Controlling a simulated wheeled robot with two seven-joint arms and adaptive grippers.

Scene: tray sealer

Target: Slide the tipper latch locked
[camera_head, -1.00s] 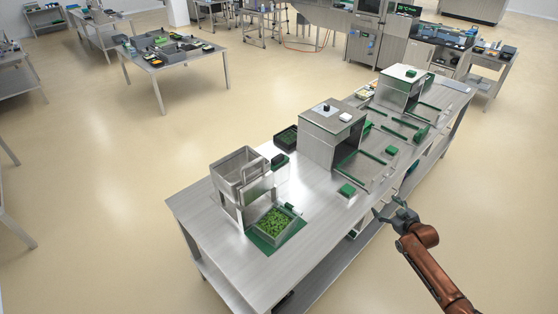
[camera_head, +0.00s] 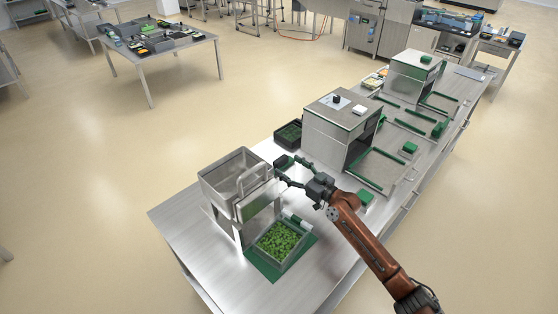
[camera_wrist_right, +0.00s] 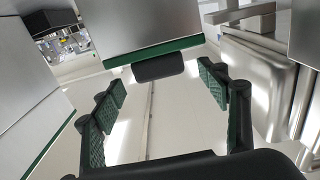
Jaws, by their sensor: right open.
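The tipper (camera_head: 222,180) is a steel bin with a raised handle on a stand at the table's near left end. My right gripper (camera_head: 290,169) is open and empty, just right of the tipper's upper part. In the right wrist view its green-padded fingers (camera_wrist_right: 163,85) are spread apart. Ahead, between and just beyond the fingertips, a dark rounded knob (camera_wrist_right: 158,67) sits under a steel plate with a green edge (camera_wrist_right: 160,50). I cannot tell whether this knob is the latch, nor the latch's position. My left gripper is not in view.
A steel tray of green pieces (camera_head: 278,241) stands on a green mat (camera_head: 263,267) in front of the tipper. A dark green crate (camera_head: 289,134) and a steel box machine (camera_head: 327,132) stand behind the gripper. Bare tabletop (camera_head: 178,220) lies at the left.

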